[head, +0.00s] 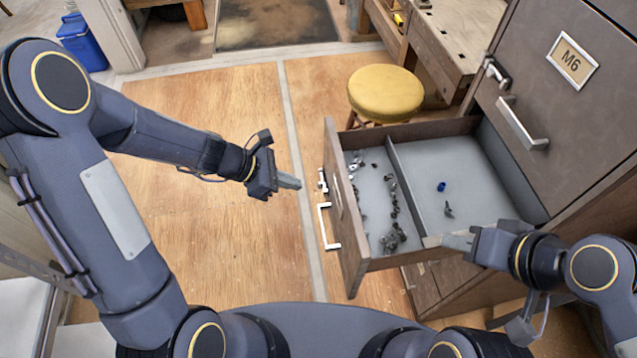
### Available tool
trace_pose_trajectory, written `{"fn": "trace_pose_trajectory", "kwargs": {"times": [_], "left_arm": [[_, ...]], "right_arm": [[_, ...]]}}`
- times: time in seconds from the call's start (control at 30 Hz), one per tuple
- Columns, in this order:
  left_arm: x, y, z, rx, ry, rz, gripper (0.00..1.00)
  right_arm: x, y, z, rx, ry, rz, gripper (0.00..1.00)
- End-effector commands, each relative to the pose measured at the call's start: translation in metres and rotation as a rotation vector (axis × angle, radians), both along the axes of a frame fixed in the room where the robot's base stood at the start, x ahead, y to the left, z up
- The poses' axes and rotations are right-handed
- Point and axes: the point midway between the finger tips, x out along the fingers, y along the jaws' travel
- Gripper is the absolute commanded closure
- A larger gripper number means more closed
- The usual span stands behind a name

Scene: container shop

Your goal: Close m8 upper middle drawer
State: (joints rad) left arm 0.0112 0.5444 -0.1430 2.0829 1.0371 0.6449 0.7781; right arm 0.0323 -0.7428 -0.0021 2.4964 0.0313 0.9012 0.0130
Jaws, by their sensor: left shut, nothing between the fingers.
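A brown drawer (345,215) stands pulled out of the cabinet at the right, its front facing left. It has a white bar handle (328,226) and a small latch (322,181) on its front. Its label is seen too edge-on to read. My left gripper (296,184) is shut and empty, in the air left of the drawer front and apart from it in the picture. My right gripper (452,241) is at the drawer's near side rim. Whether its fingers are open or shut, or touch the rim, I cannot tell.
The drawer's divider (408,185) separates many small metal parts (390,238) from a blue piece (441,186). A closed drawer above bears an M6 label (573,60). A yellow stool (386,92) stands just behind the open drawer. The wooden floor (225,220) at left is clear.

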Motion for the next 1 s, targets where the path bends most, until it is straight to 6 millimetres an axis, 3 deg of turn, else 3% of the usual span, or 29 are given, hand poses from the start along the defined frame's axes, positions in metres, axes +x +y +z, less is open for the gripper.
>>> {"fn": "trace_pose_trajectory", "kwargs": {"times": [0.17, 0.4, 1.0], "left_arm": [[0.006, -0.027, -0.028, 0.0, 0.003, -0.005, 1.0], [0.015, -0.057, -0.022, 0.0, -0.002, -0.004, 1.0], [0.017, -0.066, -0.023, 0.0, -0.001, -0.003, 1.0]], "right_arm": [[0.0, 0.0, -0.008, 0.0, 0.0, 0.0, 0.67], [0.0, 0.0, 0.0, 0.0, 0.0, 0.0, 0.67], [0.0, 0.0, 0.0, 0.0, 0.0, 0.0, 0.67]]}}
